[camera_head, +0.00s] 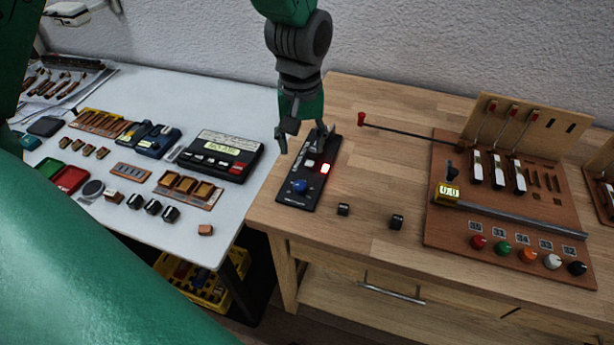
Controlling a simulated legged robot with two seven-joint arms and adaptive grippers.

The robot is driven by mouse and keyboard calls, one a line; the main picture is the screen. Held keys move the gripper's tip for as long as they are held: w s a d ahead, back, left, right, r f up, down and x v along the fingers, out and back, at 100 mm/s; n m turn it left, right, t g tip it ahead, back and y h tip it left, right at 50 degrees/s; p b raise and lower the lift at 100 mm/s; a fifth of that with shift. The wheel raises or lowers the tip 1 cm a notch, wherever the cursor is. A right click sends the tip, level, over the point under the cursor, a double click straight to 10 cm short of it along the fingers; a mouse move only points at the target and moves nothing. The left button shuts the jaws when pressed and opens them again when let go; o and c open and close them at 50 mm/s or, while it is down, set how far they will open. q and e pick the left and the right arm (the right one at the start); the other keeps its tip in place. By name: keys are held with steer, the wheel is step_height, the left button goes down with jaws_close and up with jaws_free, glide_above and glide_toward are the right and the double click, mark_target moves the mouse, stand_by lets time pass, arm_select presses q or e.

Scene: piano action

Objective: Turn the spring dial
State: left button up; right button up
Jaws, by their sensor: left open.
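My left gripper (303,142) points down over the far end of a black control box (296,201). Its two fingers are spread apart, with nothing visible between them. I cannot tell whether a fingertip touches the box. The box carries a blue round knob (300,186), a pale button and a lit red light (325,169). A wooden panel (437,233) at the right carries a row of round dials: red (478,242), green (504,249), orange, white and black. I cannot tell which one is the spring dial. My right gripper is not in view.
Two small black blocks (397,222) lie on the wooden bench between box and panel. A red-tipped rod (410,133) extends left from the panel. A white table (215,115) at left holds many small parts and a black device (221,154). A yellow crate (205,290) stands below.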

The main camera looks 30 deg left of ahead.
mark_target(300, 184)
arm_select(q)
steer(key=f, duration=1.1)
steer(key=shift+a+f, duration=0.25)
steer(key=shift+a, duration=0.15)
steer(key=shift+d+f, duration=0.25)
steer(key=shift+f, duration=0.2)
steer(key=shift+a, duration=0.2)
jaws_close()
